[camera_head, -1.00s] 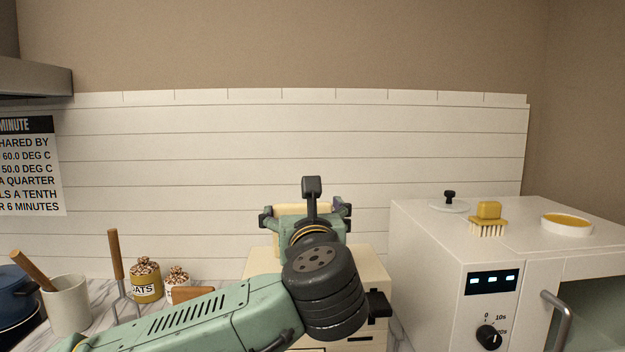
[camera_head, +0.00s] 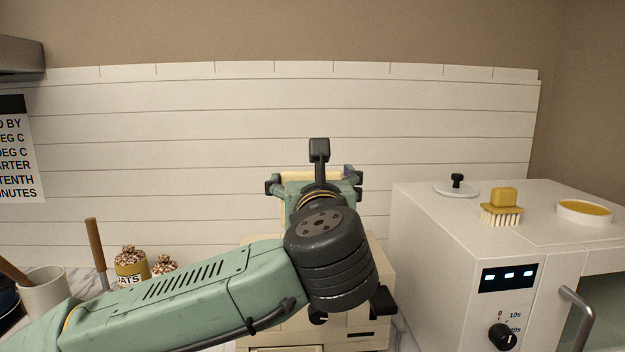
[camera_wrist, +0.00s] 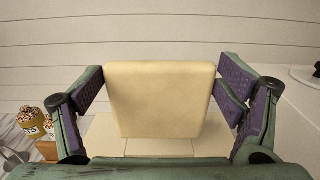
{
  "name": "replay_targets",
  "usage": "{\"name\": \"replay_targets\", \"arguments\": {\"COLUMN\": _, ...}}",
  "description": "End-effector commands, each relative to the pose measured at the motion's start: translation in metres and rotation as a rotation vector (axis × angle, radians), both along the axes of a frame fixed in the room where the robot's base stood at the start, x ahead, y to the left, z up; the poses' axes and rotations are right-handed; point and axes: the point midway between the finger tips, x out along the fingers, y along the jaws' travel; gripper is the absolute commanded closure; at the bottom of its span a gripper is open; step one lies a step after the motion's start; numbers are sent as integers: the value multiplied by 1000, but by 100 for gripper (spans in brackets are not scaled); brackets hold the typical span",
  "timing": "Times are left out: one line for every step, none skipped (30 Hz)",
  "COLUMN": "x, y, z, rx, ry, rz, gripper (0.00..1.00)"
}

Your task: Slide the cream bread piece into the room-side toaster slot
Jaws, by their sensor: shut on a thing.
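The cream bread piece (camera_wrist: 160,98) fills the middle of the wrist view, a pale, round-cornered slab. My gripper (camera_wrist: 165,85) is shut on it, with a purple-lined finger at either side. In the head view the bread (camera_head: 298,175) shows only as a pale edge behind my gripper (camera_head: 315,185). The cream toaster (camera_head: 358,322) stands on the counter below, largely covered by my arm, with a black lever on its right side. Its pale top (camera_wrist: 150,148) shows beneath the bread in the wrist view. The slots are hidden, so I cannot tell whether the bread's lower edge has entered one.
A white oven (camera_head: 441,262) stands close to the toaster's right, with a brush (camera_head: 502,208), a lid (camera_head: 457,188) and a yellow-filled dish (camera_head: 585,211) on top. Jars (camera_head: 131,268) and a utensil crock (camera_head: 46,292) stand at left. The panelled wall (camera_head: 180,150) is behind.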

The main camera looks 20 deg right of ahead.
Motion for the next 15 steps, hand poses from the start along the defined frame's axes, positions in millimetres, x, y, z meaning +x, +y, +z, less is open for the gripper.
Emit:
{"name": "replay_targets", "arguments": {"x": 0, "y": 0, "z": -7, "rx": 0, "ry": 0, "rz": 0, "gripper": 32}}
{"name": "replay_targets", "arguments": {"x": 0, "y": 0, "z": -9, "rx": 0, "ry": 0, "rz": 0, "gripper": 32}}
{"name": "replay_targets", "arguments": {"x": 0, "y": 0, "z": -13, "rx": 0, "ry": 0, "rz": 0, "gripper": 32}}
{"name": "replay_targets", "arguments": {"x": 0, "y": 0, "z": -16, "rx": 0, "ry": 0, "rz": 0, "gripper": 32}}
{"name": "replay_targets", "arguments": {"x": 0, "y": 0, "z": -19, "rx": 0, "ry": 0, "rz": 0, "gripper": 32}}
{"name": "replay_targets", "arguments": {"x": 0, "y": 0, "z": -23, "rx": 0, "ry": 0, "rz": 0, "gripper": 32}}
{"name": "replay_targets", "arguments": {"x": 0, "y": 0, "z": -26, "rx": 0, "ry": 0, "rz": 0, "gripper": 32}}
{"name": "replay_targets", "arguments": {"x": 0, "y": 0, "z": -29, "rx": 0, "ry": 0, "rz": 0, "gripper": 32}}
{"name": "replay_targets", "arguments": {"x": 0, "y": 0, "z": -33, "rx": 1, "ry": 0, "rz": 0, "gripper": 32}}
{"name": "replay_targets", "arguments": {"x": 0, "y": 0, "z": -36, "rx": 1, "ry": 0, "rz": 0, "gripper": 32}}
{"name": "replay_targets", "arguments": {"x": 0, "y": 0, "z": -39, "rx": 1, "ry": 0, "rz": 0, "gripper": 32}}
{"name": "replay_targets", "arguments": {"x": 0, "y": 0, "z": -42, "rx": 1, "ry": 0, "rz": 0, "gripper": 32}}
{"name": "replay_targets", "arguments": {"x": 0, "y": 0, "z": -45, "rx": 1, "ry": 0, "rz": 0, "gripper": 32}}
{"name": "replay_targets", "arguments": {"x": 0, "y": 0, "z": -47, "rx": 1, "ry": 0, "rz": 0, "gripper": 32}}
{"name": "replay_targets", "arguments": {"x": 0, "y": 0, "z": -50, "rx": 1, "ry": 0, "rz": 0, "gripper": 32}}
